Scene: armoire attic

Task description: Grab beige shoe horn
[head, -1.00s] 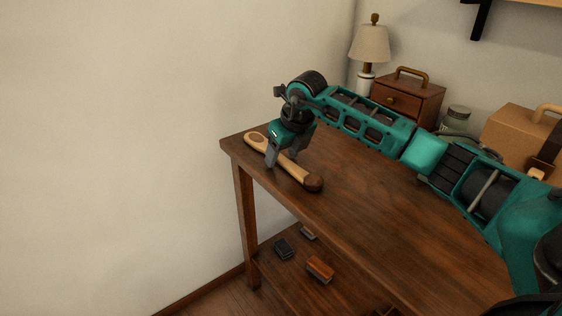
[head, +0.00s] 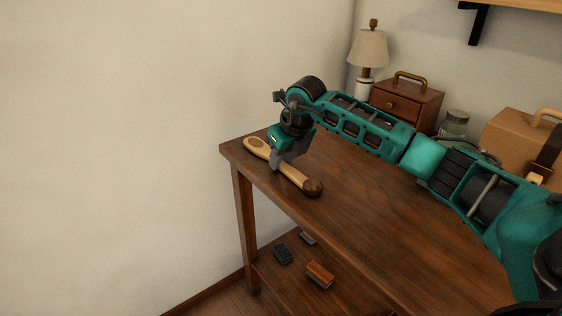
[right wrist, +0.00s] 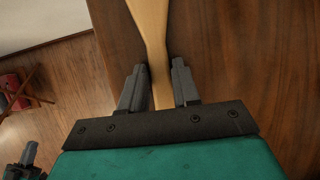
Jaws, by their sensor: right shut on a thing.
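The beige shoe horn (head: 297,177) lies on the wooden table (head: 370,210) near its far left corner. It has a wide end with a slot at the left and a dark brown knob at the right. My right gripper (head: 279,166) is down at its middle, pointing down. In the right wrist view the shoe horn (right wrist: 151,35) runs between the two fingers of the gripper (right wrist: 160,90), which is shut on it.
A lamp (head: 369,48), a small drawer box (head: 405,103), a glass jar (head: 454,124) and a tan case (head: 515,138) stand along the back. Brushes (head: 319,274) lie on the lower shelf. The table's front half is clear.

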